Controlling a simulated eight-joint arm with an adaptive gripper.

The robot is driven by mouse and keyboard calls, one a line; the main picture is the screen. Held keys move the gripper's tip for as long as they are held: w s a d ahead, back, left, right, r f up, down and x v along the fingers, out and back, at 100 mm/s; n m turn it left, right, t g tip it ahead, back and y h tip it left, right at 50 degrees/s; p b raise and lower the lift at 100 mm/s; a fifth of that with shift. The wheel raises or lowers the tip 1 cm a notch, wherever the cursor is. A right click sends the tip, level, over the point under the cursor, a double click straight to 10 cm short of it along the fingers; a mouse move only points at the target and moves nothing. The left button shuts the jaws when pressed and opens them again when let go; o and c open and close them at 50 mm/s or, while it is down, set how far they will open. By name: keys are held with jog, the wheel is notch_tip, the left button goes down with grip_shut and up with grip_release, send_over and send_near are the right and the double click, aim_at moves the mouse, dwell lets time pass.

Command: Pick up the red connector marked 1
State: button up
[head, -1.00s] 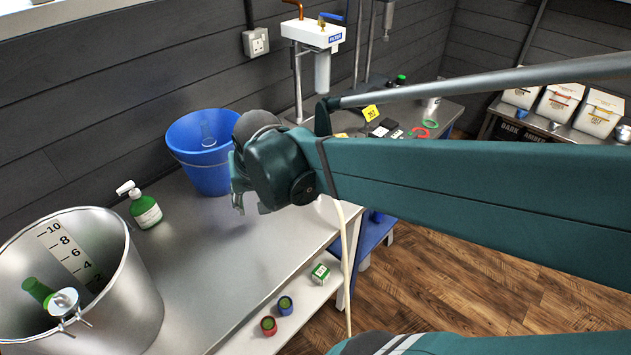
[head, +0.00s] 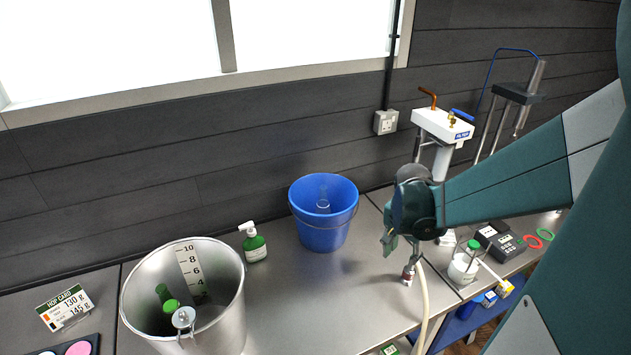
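My gripper (head: 389,242) hangs over the steel bench, to the right of the blue bucket. Its fingers are small and partly hidden by its own body, so I cannot tell whether they are open or shut. Just below and right of it, a small fitting with red and white on it (head: 407,277) shows close to the bench top, beside a cream hose (head: 424,305). I cannot read a number on it, nor tell whether it is the red connector marked 1 or whether the gripper touches it.
A white filter unit (head: 441,124), a jar (head: 463,268) and black devices (head: 497,239) are at the right. The bench middle is clear.

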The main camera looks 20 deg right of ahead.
aim_at(409, 273)
jog(key=shift+s+d+f+m+g+p, duration=0.1)
jog(key=shift+s+d+m+p, duration=0.15)
jog(key=shift+d, duration=0.3)
jog(key=shift+s+d+f+m+g+p, duration=0.15)
jog(key=shift+d+m+p, duration=0.15)
jog(key=shift+d, duration=0.2)
jog(key=shift+s+d+m+g+p, duration=0.1)
jog(key=shift+s+d+m+p, duration=0.15)
jog(key=shift+d, duration=0.3)
jog(key=shift+f, duration=0.15)
jog(key=shift+w+d+f, duration=0.1)
jog(key=shift+d+f, duration=0.05)
jog(key=shift+f, duration=1)
jog(key=shift+f, duration=0.1)
jog(key=shift+d+f+b, duration=0.2)
jog(key=shift+f, duration=1.05)
jog(key=shift+d+f+b, duration=0.15)
jog(key=shift+d+f, duration=0.05)
jog(key=shift+f, duration=1)
jog(key=c, duration=1.1)
jog(key=shift+o, duration=0.2)
jog(key=shift+r, duration=0.15)
